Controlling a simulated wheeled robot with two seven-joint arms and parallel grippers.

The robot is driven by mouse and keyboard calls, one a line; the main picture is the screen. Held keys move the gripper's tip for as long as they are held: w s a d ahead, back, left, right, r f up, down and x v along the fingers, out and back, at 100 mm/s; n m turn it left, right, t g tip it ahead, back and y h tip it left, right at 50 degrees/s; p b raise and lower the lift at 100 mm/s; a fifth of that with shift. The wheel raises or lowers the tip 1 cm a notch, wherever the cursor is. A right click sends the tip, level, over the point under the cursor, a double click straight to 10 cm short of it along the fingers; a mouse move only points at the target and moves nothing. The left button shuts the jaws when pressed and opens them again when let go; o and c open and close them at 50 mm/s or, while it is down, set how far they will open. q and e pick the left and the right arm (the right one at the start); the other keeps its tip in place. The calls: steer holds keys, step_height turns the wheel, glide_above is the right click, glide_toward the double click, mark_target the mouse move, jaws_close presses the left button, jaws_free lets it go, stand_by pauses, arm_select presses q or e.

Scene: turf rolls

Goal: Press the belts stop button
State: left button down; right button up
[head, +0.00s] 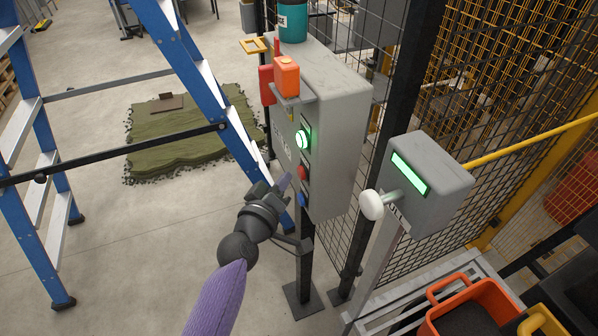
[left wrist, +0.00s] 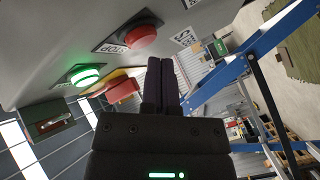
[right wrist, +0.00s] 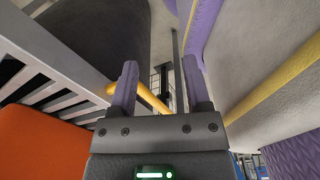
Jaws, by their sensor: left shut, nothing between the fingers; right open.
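The grey control box (head: 336,125) carries a lit green button (head: 302,139), a red button (head: 303,173) below it and a blue button (head: 302,199) lowest. In the left wrist view the red button (left wrist: 141,36) has a label that reads STOP; the lit green button (left wrist: 84,74) is left of it. My left gripper (head: 284,181) is shut and empty, its fingertips just in front of the box near the red button. In the left wrist view its fingers (left wrist: 161,64) are just below the red button, seemingly apart from it. My right gripper (right wrist: 160,75) is open and empty.
A blue stepladder (head: 190,75) stands left of the box. An orange padlock-like block (head: 286,77) and a teal container (head: 292,22) are at its top. A grey box with a lit green screen (head: 411,173) and white knob stands right. Orange bins (head: 470,305) are lower right.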

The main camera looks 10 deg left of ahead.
stand_by(0.8)
arm_select(q)
steer(key=shift+w+d, duration=0.25)
steer(key=shift+d, duration=0.1)
steer(key=shift+w+d, duration=0.25)
steer(key=shift+d, duration=0.1)
stand_by(0.7)
steer(key=shift+s+a, duration=0.45)
steer(key=shift+a, duration=0.25)
steer(key=s+a, duration=0.1)
steer(key=a, duration=0.1)
steer(key=s+a, duration=0.2)
stand_by(0.4)
stand_by(0.6)
